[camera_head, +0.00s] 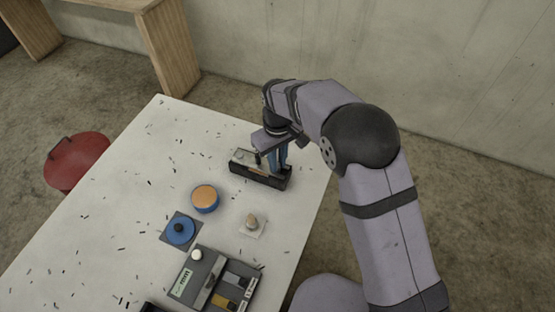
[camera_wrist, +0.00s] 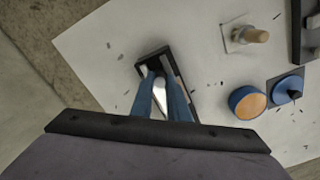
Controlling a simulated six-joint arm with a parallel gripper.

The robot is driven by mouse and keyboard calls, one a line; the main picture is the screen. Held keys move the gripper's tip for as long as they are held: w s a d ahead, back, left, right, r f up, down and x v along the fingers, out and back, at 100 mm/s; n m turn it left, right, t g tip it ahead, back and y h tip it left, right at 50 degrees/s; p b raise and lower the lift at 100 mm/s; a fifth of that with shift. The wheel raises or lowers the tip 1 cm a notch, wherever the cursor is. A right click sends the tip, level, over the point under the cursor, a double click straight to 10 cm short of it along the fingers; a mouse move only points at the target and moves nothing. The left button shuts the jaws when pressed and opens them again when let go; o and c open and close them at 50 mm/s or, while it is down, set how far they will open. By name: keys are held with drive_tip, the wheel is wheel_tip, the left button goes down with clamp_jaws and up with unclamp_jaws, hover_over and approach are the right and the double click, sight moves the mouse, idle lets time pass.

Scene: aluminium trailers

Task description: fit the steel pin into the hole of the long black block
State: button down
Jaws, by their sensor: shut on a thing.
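The long black block (camera_head: 262,180) lies on the white table near its far right edge. In the wrist view the block (camera_wrist: 150,52) shows ahead of and beside my fingers. My gripper (camera_head: 279,168) points down over the block's right end in the head view, with blue fingers. In the wrist view my gripper (camera_wrist: 161,76) is shut on a bright metal piece, the steel pin (camera_wrist: 160,95). The fingers hide much of the pin and the block's top. I cannot tell whether the pin's tip is in the hole.
A blue tin with an orange top (camera_head: 205,197), a blue knob on a grey plate (camera_head: 180,231), a small white plate with a peg (camera_head: 252,223) and a grey panelled device (camera_head: 214,280) stand nearer. The table's left part holds only scattered dark chips.

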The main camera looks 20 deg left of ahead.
drive_tip(key=shift+f, duration=0.15)
drive_tip(key=c, duration=1.7)
unclamp_jaws()
wheel_tip(320, 180, up, 12)
drive_tip(key=b, duration=0.2)
drive_tip(key=shift+r+b, duration=0.25)
drive_tip(key=shift+b, duration=0.1)
